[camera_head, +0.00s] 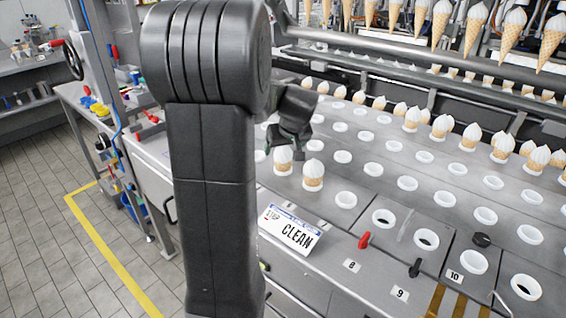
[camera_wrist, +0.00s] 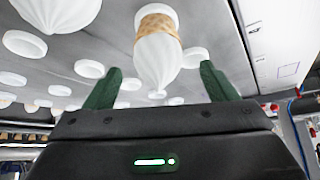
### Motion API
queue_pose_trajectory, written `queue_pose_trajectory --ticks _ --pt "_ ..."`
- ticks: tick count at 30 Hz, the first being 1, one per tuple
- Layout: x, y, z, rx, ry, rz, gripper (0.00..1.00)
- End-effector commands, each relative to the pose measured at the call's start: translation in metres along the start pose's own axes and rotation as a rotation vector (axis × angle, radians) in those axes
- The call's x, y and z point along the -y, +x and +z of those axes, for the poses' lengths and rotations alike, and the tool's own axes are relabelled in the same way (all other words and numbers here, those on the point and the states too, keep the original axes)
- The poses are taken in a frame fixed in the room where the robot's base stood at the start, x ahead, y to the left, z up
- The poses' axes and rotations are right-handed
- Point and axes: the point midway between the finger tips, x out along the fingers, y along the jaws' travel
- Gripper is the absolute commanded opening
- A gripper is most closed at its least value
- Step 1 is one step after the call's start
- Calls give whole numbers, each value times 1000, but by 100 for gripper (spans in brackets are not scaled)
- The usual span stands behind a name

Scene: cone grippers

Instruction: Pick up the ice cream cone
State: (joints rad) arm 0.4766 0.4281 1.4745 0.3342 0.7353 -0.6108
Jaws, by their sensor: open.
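An ice cream cone (camera_head: 283,159) with white cream on top stands in a holder near the front left of the machine, just below my gripper (camera_head: 274,150) in the head view. A second cone (camera_head: 313,175) stands beside it to the right. In the wrist view my gripper (camera_wrist: 155,88) is open, with green fingers apart. A cone (camera_wrist: 158,50) with a tan wafer band and white cream shows beyond and between the fingers, and nothing is held. Another white cream top (camera_wrist: 58,12) shows at the upper left. My arm hides part of the machine in the head view.
The grey machine plate (camera_head: 390,182) has rows of white ring holders, many empty. More cones stand farther back, and several hang from a rail (camera_head: 400,48) above.

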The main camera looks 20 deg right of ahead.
Motion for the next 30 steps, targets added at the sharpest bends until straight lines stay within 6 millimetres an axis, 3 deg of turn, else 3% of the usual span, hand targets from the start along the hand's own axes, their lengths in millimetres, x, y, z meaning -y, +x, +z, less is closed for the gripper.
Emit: queue_pose_trajectory --ticks 9,19,25,30 --pt "-1 42 11 4 1 -2 79" --pt "-1 49 10 1 0 0 79" --pt "-1 48 10 1 0 0 42" --pt "-1 48 10 1 0 0 42"
